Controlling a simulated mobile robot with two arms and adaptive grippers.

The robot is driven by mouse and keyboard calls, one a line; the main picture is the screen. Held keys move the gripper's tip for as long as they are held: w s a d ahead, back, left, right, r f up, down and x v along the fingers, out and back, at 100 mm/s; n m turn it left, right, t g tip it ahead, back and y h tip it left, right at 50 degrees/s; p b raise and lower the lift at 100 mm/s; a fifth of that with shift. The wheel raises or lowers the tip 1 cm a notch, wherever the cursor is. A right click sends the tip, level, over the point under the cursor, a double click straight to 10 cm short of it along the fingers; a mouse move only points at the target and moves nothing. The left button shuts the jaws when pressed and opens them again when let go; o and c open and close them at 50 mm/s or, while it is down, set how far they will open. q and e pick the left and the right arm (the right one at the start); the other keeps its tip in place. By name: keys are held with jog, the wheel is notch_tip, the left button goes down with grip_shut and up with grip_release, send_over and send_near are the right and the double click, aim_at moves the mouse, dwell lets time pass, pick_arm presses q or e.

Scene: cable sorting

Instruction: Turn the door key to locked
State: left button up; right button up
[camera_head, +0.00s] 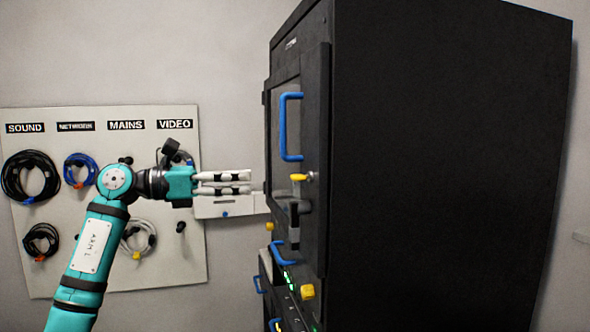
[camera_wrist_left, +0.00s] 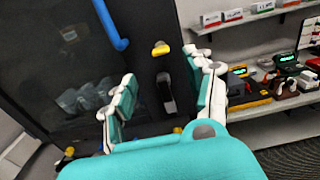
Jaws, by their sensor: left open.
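The door key has a yellow grip (camera_head: 298,177) and sits in the dark door of the black cabinet (camera_head: 420,150), below the blue door handle (camera_head: 291,127). In the left wrist view the yellow key (camera_wrist_left: 160,49) shows on the door ahead of my gripper, beyond the gap between the fingers. My left gripper (camera_head: 250,183) is open and empty, pointing right toward the door, to the left of the key and apart from it. Its two fingers also show in the left wrist view (camera_wrist_left: 165,95). My right gripper is not in view.
A pegboard (camera_head: 100,285) with several coiled cables under labels hangs on the wall at left. Below the key are a black latch (camera_head: 294,232), blue drawer handles (camera_head: 282,254) and yellow knobs (camera_head: 307,292). Shelves with devices (camera_wrist_left: 265,105) stand at right in the wrist view.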

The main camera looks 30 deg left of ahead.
aim_at(291, 176)
pick_arm(q)
jog(key=p+x, duration=0.3)
jog(key=x, duration=0.7)
jog(key=shift+r, duration=0.1)
jog(key=shift+w+d+p, duration=0.4)
jog(key=shift+w+d, duration=0.05)
grip_shut()
